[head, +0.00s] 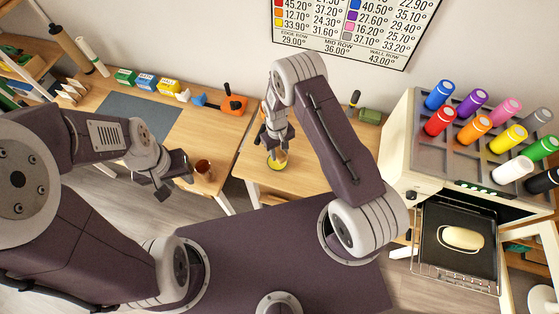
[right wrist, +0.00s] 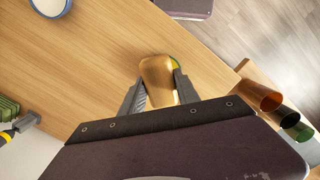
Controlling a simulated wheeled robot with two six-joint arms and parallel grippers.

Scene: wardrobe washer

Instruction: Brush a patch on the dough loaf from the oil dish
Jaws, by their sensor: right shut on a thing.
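The pale oval dough loaf (head: 462,238) lies on a dark tray (head: 437,262) at the open oven, lower right in the head view. My right gripper (head: 276,148) is at the near table, far to the left of the loaf. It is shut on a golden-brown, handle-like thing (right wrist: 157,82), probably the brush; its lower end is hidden. My left gripper (head: 173,188) looks open and empty.
A white dish with blue rim (right wrist: 50,4) stands on the table. The oven (head: 430,170) carries a rack of several coloured cylinders. A brown cup (head: 204,169) stands on the left table near my left gripper. A green thing (head: 370,116) lies at the wall.

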